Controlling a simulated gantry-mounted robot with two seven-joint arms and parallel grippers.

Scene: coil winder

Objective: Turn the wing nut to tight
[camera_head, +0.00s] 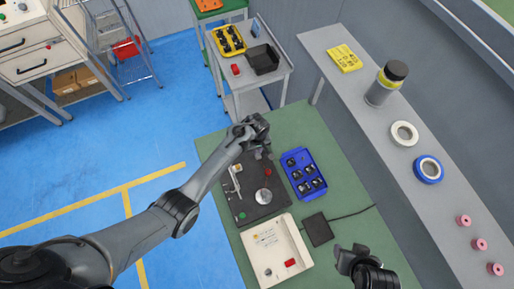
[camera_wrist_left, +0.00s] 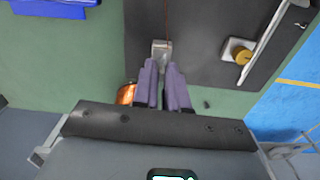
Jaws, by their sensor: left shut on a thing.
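The coil winder's dark base plate (camera_head: 253,207) lies on the green bench. My left gripper (camera_head: 259,152) is over its far end. In the left wrist view, the fingers (camera_wrist_left: 165,66) point down at a small grey metal block (camera_wrist_left: 161,46), with a thin reddish wire running from it. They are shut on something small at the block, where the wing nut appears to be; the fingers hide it. A copper-coloured spool (camera_wrist_left: 126,94) shows partly beside the fingers. My right gripper (camera_head: 350,257) is apart from the winder, near the front of the bench; its jaw opening is unclear.
A blue tray (camera_head: 323,192) of dark parts stands right of the winder. A pale box (camera_head: 259,247) with a red switch and a black pedal (camera_head: 317,229) with a cable are nearer. A grey shelf (camera_head: 373,125) with tape rolls runs along the right.

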